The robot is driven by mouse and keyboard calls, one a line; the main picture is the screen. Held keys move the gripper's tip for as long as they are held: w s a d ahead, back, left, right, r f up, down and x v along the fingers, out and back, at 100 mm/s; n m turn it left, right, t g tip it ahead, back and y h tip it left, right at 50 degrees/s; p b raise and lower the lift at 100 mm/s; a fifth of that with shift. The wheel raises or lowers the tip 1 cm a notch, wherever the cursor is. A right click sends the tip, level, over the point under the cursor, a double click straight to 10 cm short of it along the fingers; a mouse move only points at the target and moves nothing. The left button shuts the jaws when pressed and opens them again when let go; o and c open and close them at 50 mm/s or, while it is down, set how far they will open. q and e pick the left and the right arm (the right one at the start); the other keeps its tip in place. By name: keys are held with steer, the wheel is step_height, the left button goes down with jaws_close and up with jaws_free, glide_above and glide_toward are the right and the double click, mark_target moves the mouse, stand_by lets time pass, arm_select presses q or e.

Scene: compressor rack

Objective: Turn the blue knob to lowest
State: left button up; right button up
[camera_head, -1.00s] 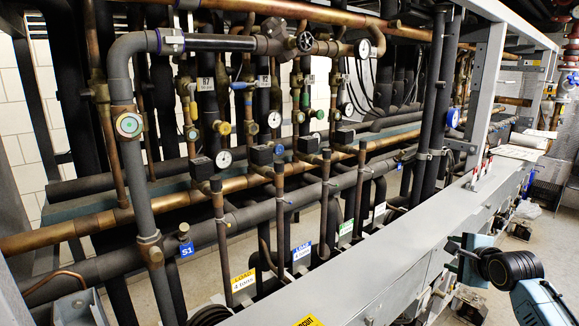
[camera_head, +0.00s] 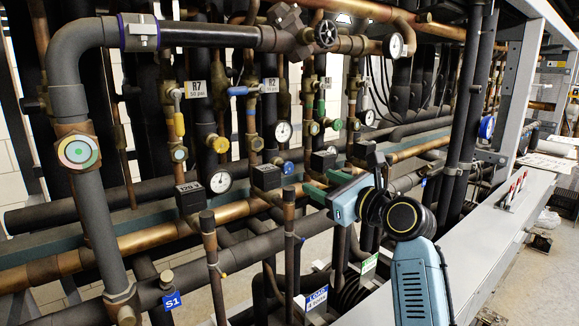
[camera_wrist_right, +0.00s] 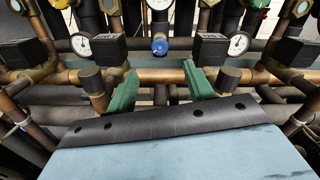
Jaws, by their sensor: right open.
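The blue knob (camera_head: 288,168) is small and round and sits low among the pipes of the rack, between two black boxes with gauges. It also shows near the top middle of the right wrist view (camera_wrist_right: 159,46), face on. My right gripper (camera_head: 320,184) has green fingers and reaches in from the right, just right of the knob in the head view. In the right wrist view its fingers (camera_wrist_right: 160,78) are spread apart and empty, and the knob shows beyond the gap between them, apart from both. My left gripper is not in view.
Vertical capped pipes (camera_head: 289,250) stand in front of the knob's row. A copper pipe (camera_wrist_right: 160,75) runs across behind the fingers. Black boxes (camera_wrist_right: 97,50) with gauges flank the knob. A yellow knob (camera_head: 219,144) and a green knob (camera_head: 335,124) sit nearby. A grey beam (camera_head: 480,230) runs along the front right.

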mark_target(289, 168)
steer(key=p+x, duration=0.1)
steer(key=x, duration=1)
steer(key=shift+s, duration=0.1)
steer(key=shift+w+a, duration=0.25)
steer(key=shift+w, duration=0.1)
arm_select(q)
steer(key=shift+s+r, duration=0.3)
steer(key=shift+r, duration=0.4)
arm_select(e)
steer(key=shift+w+a, duration=0.1)
steer(key=shift+w, duration=0.05)
steer(key=shift+c, duration=0.4)
steer(key=c, duration=0.9)
